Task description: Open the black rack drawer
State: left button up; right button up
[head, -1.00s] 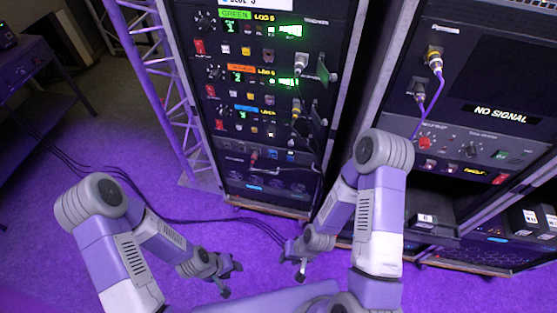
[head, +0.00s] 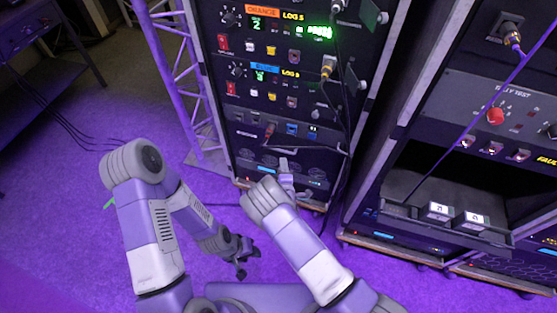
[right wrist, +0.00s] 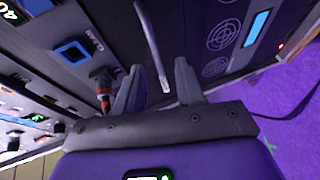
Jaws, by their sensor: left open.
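In the head view, my right gripper (head: 287,172) reaches to the lower part of the left rack, in front of its fan panel. In the right wrist view its two fingers (right wrist: 158,88) are apart. A slim grey handle bar (right wrist: 152,45) on a black front panel (right wrist: 115,25) shows beyond and between the fingertips; I cannot tell whether they touch it. This panel, likely the drawer front, looks flush with the rack. My left gripper (head: 242,262) is open and empty, low over the floor, away from the rack.
A red-tipped plug (right wrist: 103,88) is close beside one right finger. Cables hang down the left rack's right side. The right rack has a black tray (head: 400,190) with labelled boxes (head: 438,211). A purple truss (head: 182,85) stands left of the left rack. Open floor (head: 60,220) lies left.

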jog(key=w+a+b, duration=0.1)
jog(key=w+b, duration=0.1)
jog(key=w, duration=0.6)
jog(key=shift+a+f+n+t+b, duration=0.3)
jog(key=shift+a+f+n+b, duration=0.05)
jog(key=shift+f+n+b, duration=0.05)
jog(key=shift+c, duration=0.2)
grip_shut()
jog(key=shift+s, duration=0.1)
